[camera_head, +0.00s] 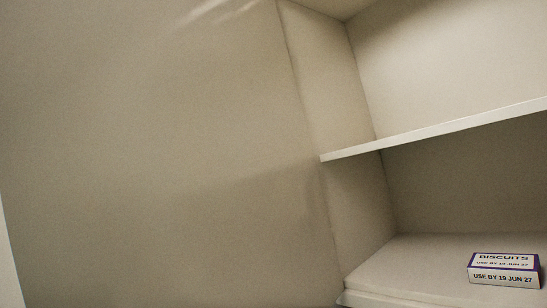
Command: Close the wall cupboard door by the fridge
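An open cupboard (430,129) fills the right side of the view, with pale inner walls and a shelf. A large flat beige panel (150,150) fills the left and middle and meets the cupboard's left side. It looks like the inner face of the door, standing open, with its free edge perhaps near the far left. No handle shows. My gripper is not in view, so its distance from the door cannot be told.
A small white and purple box marked "BISCUITS" (504,269) sits on the cupboard's lower board (400,268) at the bottom right. The middle shelf looks empty where it shows. A pale strip (8,265) runs along the lower left edge. No fridge can be made out.

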